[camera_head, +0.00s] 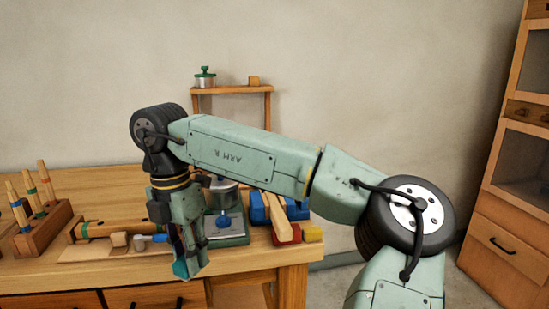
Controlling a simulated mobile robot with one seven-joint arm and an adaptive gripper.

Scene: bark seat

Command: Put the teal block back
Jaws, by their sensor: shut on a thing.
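My gripper (187,262) points down over the front edge of the wooden workbench (105,183). Its jaws are shut on a small teal block (181,269), which shows at the fingertips and is partly hidden by the fingers. The place the block belongs in cannot be made out.
A peg rack (43,228) with several banded pegs stands at the left. Wooden pieces and a small blue piece (160,238) lie behind my gripper. A metal pot on a green base (236,230) and blue, red and yellow pieces are to the right. A shelf (232,90) stands behind.

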